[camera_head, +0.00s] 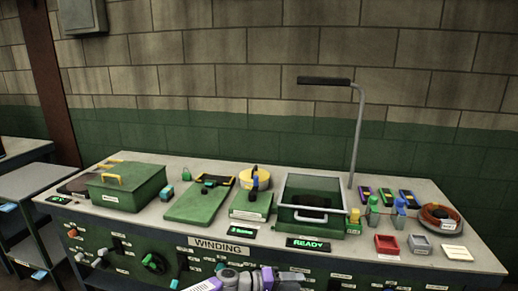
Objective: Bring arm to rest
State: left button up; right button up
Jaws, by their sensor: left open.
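My left arm shows at the bottom centre, in front of the bench's front panel. Its gripper (284,280) is at the bottom edge, partly cut off by the frame, and nothing shows held in it. It is below the tabletop and apart from the objects on it. My right gripper is not in view.
The bench (150,215) carries a green lidded box (128,187), a green board (199,204), an open green bin (313,190), a red tray (387,244) and a coiled ring (440,217). A bent metal post (358,140) rises behind. A grey shelf (35,182) stands left.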

pick_arm(q)
jog(key=s+a+f+g+y+p, duration=0.1)
jog(key=s+a+f+y, duration=0.15)
jog(key=s+f, duration=0.5)
jog(key=s+a+f+y+p, duration=0.1)
jog(key=s+f+y, duration=0.4)
jog(key=f, duration=0.4)
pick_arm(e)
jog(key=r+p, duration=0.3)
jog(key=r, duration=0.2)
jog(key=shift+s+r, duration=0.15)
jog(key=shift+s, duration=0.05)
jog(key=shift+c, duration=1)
pick_arm(q)
jog(key=s+a+f+n+y, duration=0.1)
jog(key=s+a+f+y, duration=0.1)
jog(key=s+a, duration=0.6)
jog(key=s+a+f+g+y, duration=0.1)
jog(key=s+a+f, duration=0.3)
jog(key=s+a, duration=0.4)
jog(key=s+y, duration=0.1)
jog(key=s, duration=0.5)
jog(key=shift+a+f+n, duration=0.3)
jog(key=shift+a+n, duration=0.05)
jog(key=shift+n, duration=0.05)
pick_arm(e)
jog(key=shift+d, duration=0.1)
